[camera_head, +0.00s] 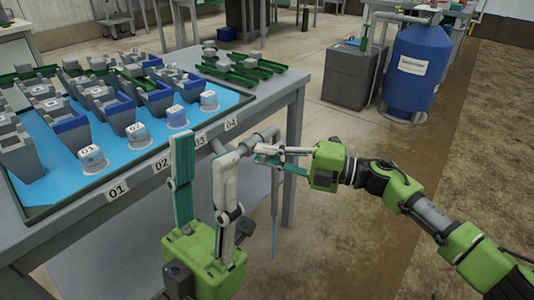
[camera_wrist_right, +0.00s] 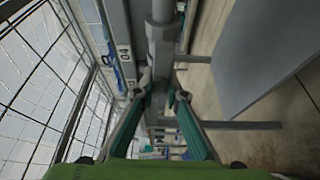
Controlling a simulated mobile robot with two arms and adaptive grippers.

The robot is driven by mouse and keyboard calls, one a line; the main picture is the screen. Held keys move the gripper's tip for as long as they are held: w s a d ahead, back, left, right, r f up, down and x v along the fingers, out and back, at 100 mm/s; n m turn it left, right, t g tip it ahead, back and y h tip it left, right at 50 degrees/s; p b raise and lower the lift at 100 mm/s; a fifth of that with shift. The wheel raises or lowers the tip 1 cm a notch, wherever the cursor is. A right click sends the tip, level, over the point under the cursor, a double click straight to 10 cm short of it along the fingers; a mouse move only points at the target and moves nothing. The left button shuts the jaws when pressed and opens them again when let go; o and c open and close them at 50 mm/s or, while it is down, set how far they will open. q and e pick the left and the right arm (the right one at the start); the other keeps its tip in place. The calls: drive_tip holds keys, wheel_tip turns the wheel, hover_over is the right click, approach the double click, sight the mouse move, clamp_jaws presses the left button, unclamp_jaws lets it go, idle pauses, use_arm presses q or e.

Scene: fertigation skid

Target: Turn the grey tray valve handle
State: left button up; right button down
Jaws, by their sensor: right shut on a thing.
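The grey tray valve pipe (camera_head: 262,136) comes out at the table's front edge near label 04 and bends down. It also shows in the right wrist view (camera_wrist_right: 161,35). My right gripper (camera_head: 262,154) reaches in from the right, and its fingers are closed at the valve, on the handle. The handle itself is mostly hidden by the fingertips. The fingertips also show in the right wrist view (camera_wrist_right: 160,92), close beside the pipe. My left gripper (camera_head: 205,150) points up in front of the table edge, with its fingers apart and nothing between them.
The grey table (camera_head: 290,88) carries a blue tray (camera_head: 232,98) with several numbered caps and grey and blue parts. Green strips (camera_head: 245,68) lie behind it. A blue tank (camera_head: 418,70) and a grey box (camera_head: 350,75) stand at the back right. The floor at right is clear.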

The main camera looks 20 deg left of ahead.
drive_tip(key=shift+f, duration=0.15)
drive_tip(key=c, duration=2)
unclamp_jaws()
drive_tip(key=shift+c, duration=0.2)
drive_tip(key=shift+d, duration=0.1)
drive_tip(key=d, duration=1.1)
drive_tip(key=shift+w+d, duration=0.2)
drive_tip(key=shift+d, duration=0.2)
